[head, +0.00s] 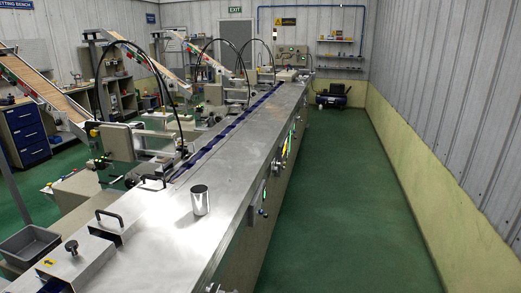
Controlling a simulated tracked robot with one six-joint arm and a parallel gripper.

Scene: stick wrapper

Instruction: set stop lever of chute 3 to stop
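Several sloping chutes stand along the left side of a long steel machine. The nearest chute (45,94) comes down from the left edge, a middle chute (146,58) is behind it, and a far chute (208,60) is farther back. Small red and green parts show on the chutes' sides. I cannot tell which chute is number 3. No stop lever or its setting can be made out at this size. My gripper is not in view.
The steel machine top (240,170) runs away from me, with a blue conveyor strip (222,135). A grey tray (28,244) is at lower left. A clear green floor aisle (340,190) lies between machine and right wall.

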